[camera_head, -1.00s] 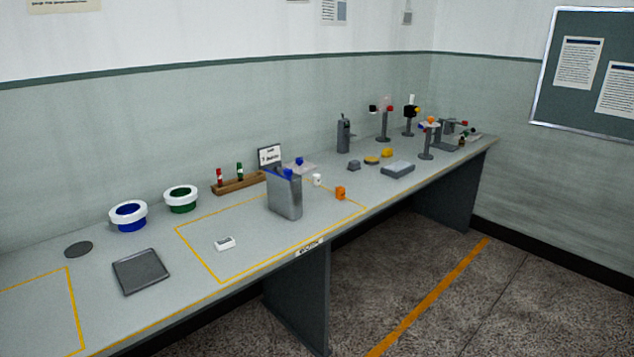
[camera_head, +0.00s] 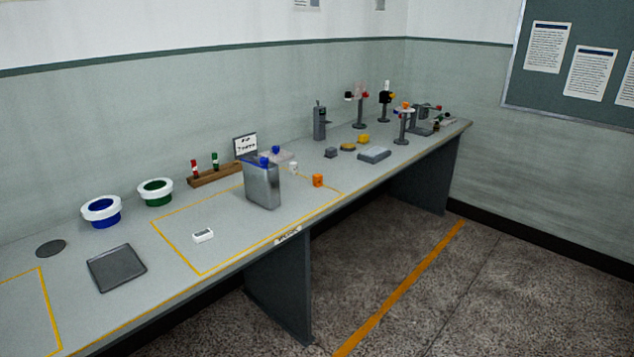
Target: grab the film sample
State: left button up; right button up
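I cannot tell which thing is the film sample; nothing in the head view is plainly a film piece. Neither of my grippers is in view.
Left on the bench are a dark square plate (camera_head: 117,267), a dark disc (camera_head: 51,249), and white-rimmed blue (camera_head: 101,212) and green (camera_head: 155,192) pots. A wooden rack (camera_head: 216,176) stands at the back. Several stands (camera_head: 403,127) crowd the far end. Floor in front is clear.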

aim_at(205, 235)
jog(key=u, duration=0.25)
jog(key=i+u, duration=0.35)
jog(key=i+l+u, duration=0.1)
jog(key=u, duration=0.25)
jog(key=i+l+u, duration=0.15)
jog(key=u, duration=0.15)
